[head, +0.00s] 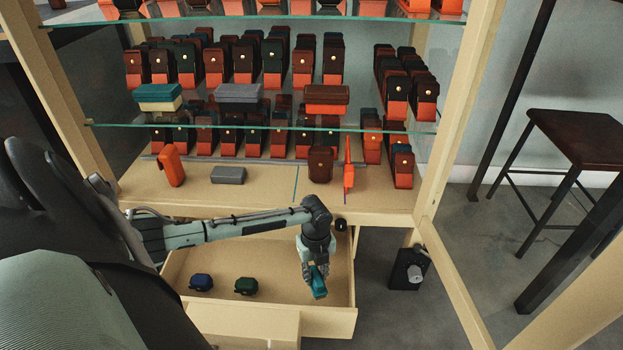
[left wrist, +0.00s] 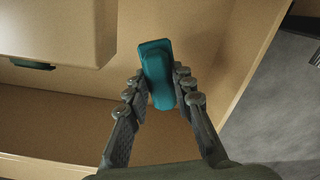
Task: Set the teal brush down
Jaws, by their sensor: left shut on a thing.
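The teal brush (head: 319,284) is held in my left gripper (head: 316,270), over the right part of the open wooden drawer (head: 345,318). In the left wrist view the brush (left wrist: 157,75) sits between the two fingers of my left gripper (left wrist: 160,88), which press on its sides. Its long side points away from the palm. Drawer floor and wall show beneath and around it; whether the brush touches the floor I cannot tell. My right gripper is not in view.
Above are a wooden shelf board (head: 260,200) and glass shelves with many cases. A black box (head: 408,268) is right of the drawer. A stool (head: 580,135) stands further right.

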